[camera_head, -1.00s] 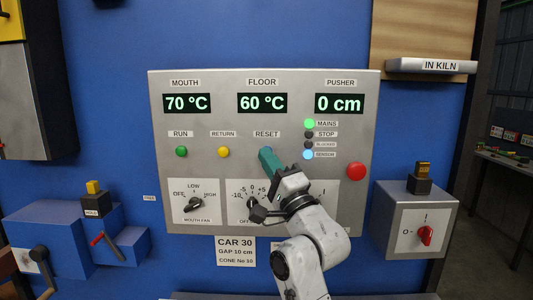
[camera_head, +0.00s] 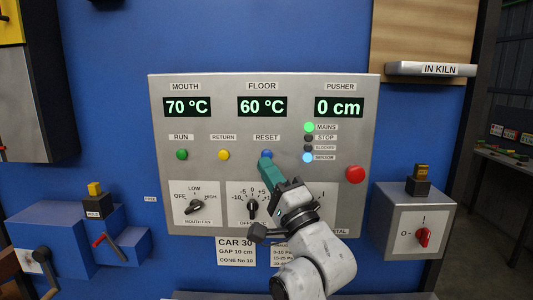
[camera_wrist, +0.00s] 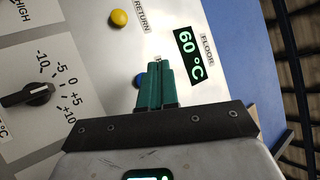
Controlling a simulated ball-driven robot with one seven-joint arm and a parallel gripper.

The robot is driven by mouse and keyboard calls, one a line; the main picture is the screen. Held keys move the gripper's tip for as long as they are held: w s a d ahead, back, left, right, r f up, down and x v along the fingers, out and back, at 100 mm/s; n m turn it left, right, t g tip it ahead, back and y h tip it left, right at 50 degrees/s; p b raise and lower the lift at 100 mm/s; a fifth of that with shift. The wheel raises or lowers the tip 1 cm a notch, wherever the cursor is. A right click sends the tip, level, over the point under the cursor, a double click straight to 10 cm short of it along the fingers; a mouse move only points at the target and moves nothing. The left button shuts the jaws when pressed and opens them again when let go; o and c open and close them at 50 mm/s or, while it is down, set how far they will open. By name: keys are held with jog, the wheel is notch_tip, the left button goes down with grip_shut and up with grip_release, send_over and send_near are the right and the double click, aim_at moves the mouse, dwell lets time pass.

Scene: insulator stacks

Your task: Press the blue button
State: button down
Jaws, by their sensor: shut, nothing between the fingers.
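The blue button (camera_head: 267,154) sits under the RESET label on the grey control panel (camera_head: 300,78). In the head view its upper part shows just above my fingertips. In the wrist view the blue button (camera_wrist: 140,80) shows beside the left edge of my fingers, partly hidden by them. My gripper (camera_head: 265,161) is shut and empty, its green fingers pointing at the panel just below the button; it also shows in the wrist view (camera_wrist: 157,66). I cannot tell whether the fingertips touch the panel or the button.
A yellow button (camera_head: 223,153) and a green button (camera_head: 181,154) sit to the left. A red button (camera_head: 355,174) is at the right. Rotary knobs (camera_head: 194,206) are below. A grey box with a red switch (camera_head: 423,236) stands right of the panel.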

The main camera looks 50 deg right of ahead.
jog(key=shift+s+a, duration=0.75)
jog(key=shift+a, duration=0.2)
jog(key=s+a+f+n+g+y, duration=0.1)
jog(key=a+f+n+g+y, duration=0.2)
jog(key=f, duration=0.7)
jog(key=s+a+f+n+g+y, duration=0.15)
jog(key=f+n+g, duration=0.3)
jog(key=f, duration=0.55)
jog(key=a+f+n+g+y, duration=0.1)
jog(key=a+f+n+g, duration=0.25)
jog(key=f, duration=0.75)
jog(key=s+a+f+n+g+y, duration=0.1)
jog(key=s+f+n+g, duration=0.3)
jog(key=s+f, duration=0.4)
jog(key=s+a+f+n+g+y, duration=0.1)
jog(key=s+a+f+n+g, duration=0.3)
jog(key=s, duration=1)
notch_tip(320, 180, down, 4)
jog(key=g, duration=0.3)
jog(key=shift+a+n, duration=0.3)
jog(key=shift+a, duration=0.05)
